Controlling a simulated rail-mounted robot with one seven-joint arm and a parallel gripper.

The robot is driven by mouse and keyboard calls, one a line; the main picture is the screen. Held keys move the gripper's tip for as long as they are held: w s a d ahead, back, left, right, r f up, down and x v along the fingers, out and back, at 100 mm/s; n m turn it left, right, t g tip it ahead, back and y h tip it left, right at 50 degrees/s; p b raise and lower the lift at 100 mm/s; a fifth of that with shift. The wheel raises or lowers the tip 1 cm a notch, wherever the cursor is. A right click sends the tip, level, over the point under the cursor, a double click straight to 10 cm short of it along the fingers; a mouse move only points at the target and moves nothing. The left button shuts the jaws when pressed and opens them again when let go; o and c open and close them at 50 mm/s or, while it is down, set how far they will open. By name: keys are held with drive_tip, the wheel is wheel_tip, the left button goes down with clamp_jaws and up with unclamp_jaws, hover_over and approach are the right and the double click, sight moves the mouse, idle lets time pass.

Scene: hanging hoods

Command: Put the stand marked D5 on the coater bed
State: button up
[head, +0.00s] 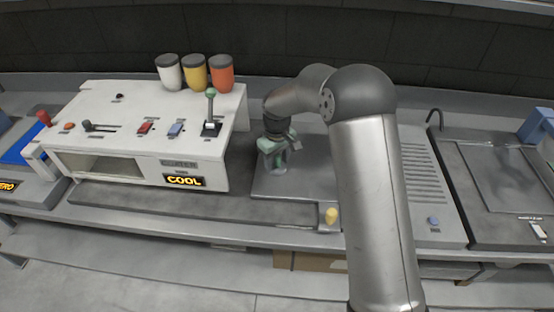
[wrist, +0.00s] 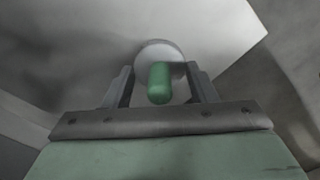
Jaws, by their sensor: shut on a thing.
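My gripper (head: 277,158) points down over a grey flat plate (head: 300,186), right of the white coater (head: 150,125). In the wrist view my gripper (wrist: 160,76) is shut on a small stand with a green upright post (wrist: 160,84) and a pale round part behind it. No D5 mark is readable. In the head view my gripper and arm largely hide the stand, and I cannot tell if it touches the plate. A long dark flat strip (head: 150,203) runs along the coater's front and looks like its bed.
The coater carries a lit COOL sign (head: 184,181), knobs and an upright green-topped lever (head: 211,105). White, yellow and red cups (head: 195,72) stand behind it. A small yellow knob (head: 331,215) is at the plate's front corner. A ribbed grey unit (head: 425,185) stands to the right.

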drive_tip(key=shift+f, duration=0.25)
drive_tip(key=o, duration=1.2)
